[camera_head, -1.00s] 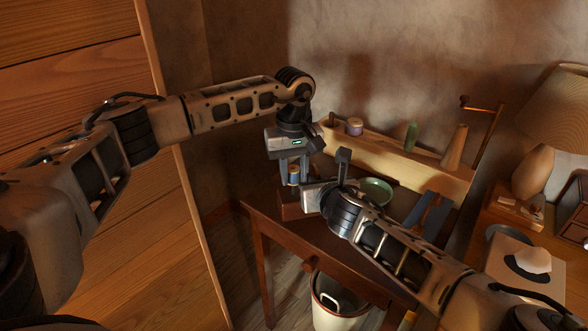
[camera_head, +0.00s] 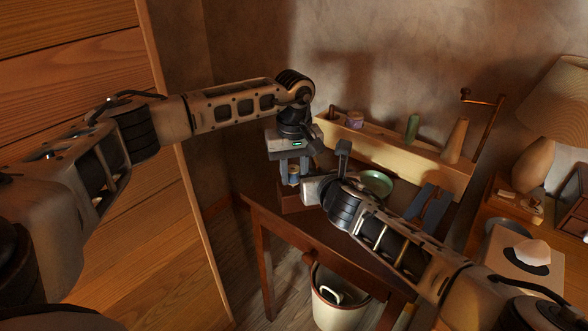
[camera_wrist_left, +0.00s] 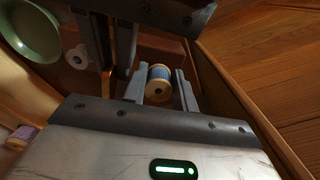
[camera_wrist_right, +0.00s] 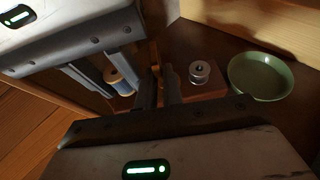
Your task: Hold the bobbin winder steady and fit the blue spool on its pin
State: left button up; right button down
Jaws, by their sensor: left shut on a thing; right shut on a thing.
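The blue spool (camera_head: 293,172), with pale wooden ends, is upright between the fingers of my left gripper (camera_wrist_left: 159,92). It also shows in the left wrist view (camera_wrist_left: 160,73). My left gripper is shut on it from above, over the reddish-brown base of the bobbin winder (camera_head: 292,206). The right wrist view shows that base (camera_wrist_right: 205,88) with a grey metal bobbin (camera_wrist_right: 199,71) on it. My right gripper (camera_wrist_right: 160,90) is shut on a thin orange upright of the winder (camera_wrist_right: 156,71). The pin is hidden, and I cannot tell whether the spool is on it.
A green bowl (camera_head: 376,183) stands just behind my right gripper. A long wooden rack (camera_head: 390,151) with a purple spool, a green spool and a cone runs along the wall. A dark blue item (camera_head: 432,205) lies right of the bowl. A white bin (camera_head: 338,312) stands below the table.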

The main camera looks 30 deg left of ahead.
pick_arm(q)
jog(key=shift+f, duration=0.75)
jog(key=o, duration=1)
jog(key=shift+r, duration=0.2)
pick_arm(e)
jog(key=shift+s+a, duration=0.1)
jog(key=shift+s, duration=0.05)
pick_arm(q)
notch_tip(320, 180, up, 10)
jog(key=shift+r, duration=0.85)
pick_arm(e)
jog(key=shift+w, duration=0.2)
jog(key=c, duration=1.5)
grip_release()
jog(key=shift+o, duration=0.2)
